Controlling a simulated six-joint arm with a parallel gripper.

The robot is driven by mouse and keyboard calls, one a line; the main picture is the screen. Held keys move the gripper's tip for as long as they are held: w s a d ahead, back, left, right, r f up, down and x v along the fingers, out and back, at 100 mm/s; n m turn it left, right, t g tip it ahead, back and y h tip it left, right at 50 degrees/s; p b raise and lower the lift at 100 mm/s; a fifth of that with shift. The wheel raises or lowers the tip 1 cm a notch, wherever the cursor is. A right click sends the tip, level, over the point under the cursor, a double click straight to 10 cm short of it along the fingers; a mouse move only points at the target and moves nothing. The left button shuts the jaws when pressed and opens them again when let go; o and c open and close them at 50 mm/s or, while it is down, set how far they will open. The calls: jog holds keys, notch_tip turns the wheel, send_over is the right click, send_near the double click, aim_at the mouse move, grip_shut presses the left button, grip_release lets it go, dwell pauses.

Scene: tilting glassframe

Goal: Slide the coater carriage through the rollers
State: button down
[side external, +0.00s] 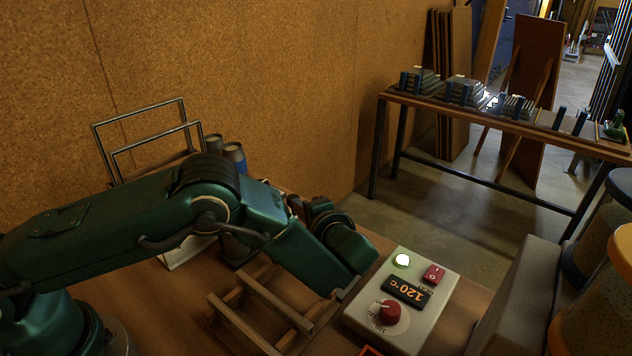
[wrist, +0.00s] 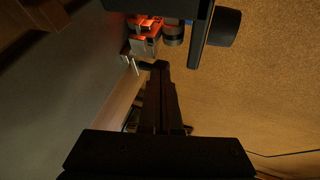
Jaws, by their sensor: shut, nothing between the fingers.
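My gripper (wrist: 156,68) shows in the wrist view as dark fingers closed together, with nothing between them. Beyond the fingertips, at the top of that view, is an orange-lit block-like part (wrist: 146,38) with a dark cylinder (wrist: 174,34) beside it. A black bar with a round dark knob (wrist: 223,27) hangs to their right. I cannot tell which of these is the coater carriage or a roller. The fingers appear apart from them. In the side external view my arm's wrist end hides the fingers and the work behind it.
A control box (side external: 440,290) showing 120°C, with a red knob (side external: 389,311), stands right of my arm. A wooden frame (side external: 228,304) lies on the table. Wire frames (side external: 148,127) and bottles (side external: 234,153) stand behind my arm. A long rack table (side external: 480,105) stands farther back.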

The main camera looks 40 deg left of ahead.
jog(key=shift+a, duration=0.55)
jog(key=shift+s+d, duration=0.1)
